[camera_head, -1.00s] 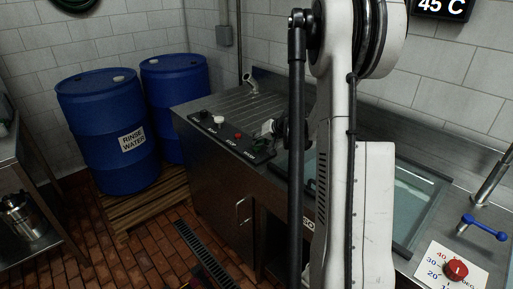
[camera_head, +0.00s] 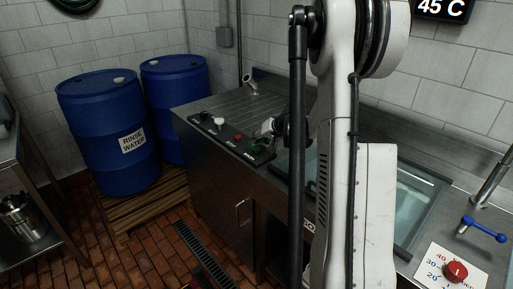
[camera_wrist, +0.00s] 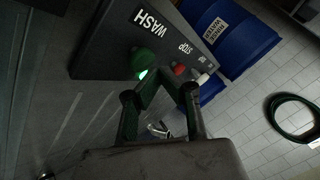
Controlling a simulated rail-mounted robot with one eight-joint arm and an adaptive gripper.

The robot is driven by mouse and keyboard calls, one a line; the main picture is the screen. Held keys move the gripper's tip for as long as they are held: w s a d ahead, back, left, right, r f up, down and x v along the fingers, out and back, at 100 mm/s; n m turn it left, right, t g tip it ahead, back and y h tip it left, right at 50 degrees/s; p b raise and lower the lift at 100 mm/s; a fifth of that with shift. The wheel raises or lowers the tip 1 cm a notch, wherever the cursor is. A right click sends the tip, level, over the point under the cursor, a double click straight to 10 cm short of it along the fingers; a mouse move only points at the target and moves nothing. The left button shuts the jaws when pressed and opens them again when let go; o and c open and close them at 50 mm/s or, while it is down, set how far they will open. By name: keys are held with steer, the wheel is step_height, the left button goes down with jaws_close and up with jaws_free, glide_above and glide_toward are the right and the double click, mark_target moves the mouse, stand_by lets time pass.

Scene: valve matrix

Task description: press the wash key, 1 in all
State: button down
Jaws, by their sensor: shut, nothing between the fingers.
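The wash key (camera_wrist: 146,61) is a green domed button beside the white WASH label on a dark control panel (camera_wrist: 120,50). A bright pale-green spot shows at its lower edge. It is small and dark in the head view (camera_head: 257,147). My gripper (camera_wrist: 163,76) is shut and empty, its fingertips meeting just right of the green key in the wrist view. I cannot tell whether they touch it. In the head view my gripper (camera_head: 267,130) is just above the panel's right end, partly hidden by my arm.
A red stop key (camera_wrist: 179,70) and a white key (camera_wrist: 201,78) sit along the same panel. Blue barrels (camera_head: 108,130) stand at left. A water-filled sink (camera_head: 412,205) lies behind my arm, with a red dial (camera_head: 456,271) and a blue-handled tap (camera_head: 484,228) at right.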

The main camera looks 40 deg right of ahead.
mark_target(257, 148)
steer(key=shift+r, duration=0.2)
steer(key=shift+r+p, duration=1.15)
steer(key=shift+r, duration=1.3)
